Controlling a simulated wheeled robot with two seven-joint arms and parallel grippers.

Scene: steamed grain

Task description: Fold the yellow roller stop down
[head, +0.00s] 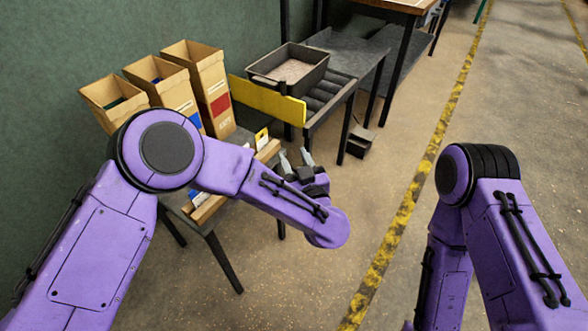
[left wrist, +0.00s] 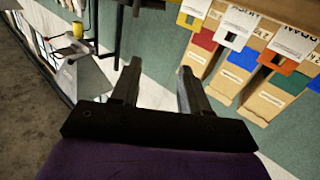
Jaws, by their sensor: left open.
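The yellow roller stop (head: 262,100) is a flat yellow plate standing upright across the near end of the roller table (head: 325,92) in the head view. My left gripper (head: 295,158) is open and empty. It is below and in front of the stop in the picture, apart from it, beside the small table's right end. In the left wrist view both open fingers (left wrist: 158,90) show with nothing between them; I cannot clearly make out the stop there. My right gripper is out of view; only its arm shows at the right.
A dark grey tray (head: 289,69) sits on the rollers behind the stop. Several cardboard boxes (head: 209,84) stand left of it on a small table. A black box-like thing (head: 360,142) lies on the floor.

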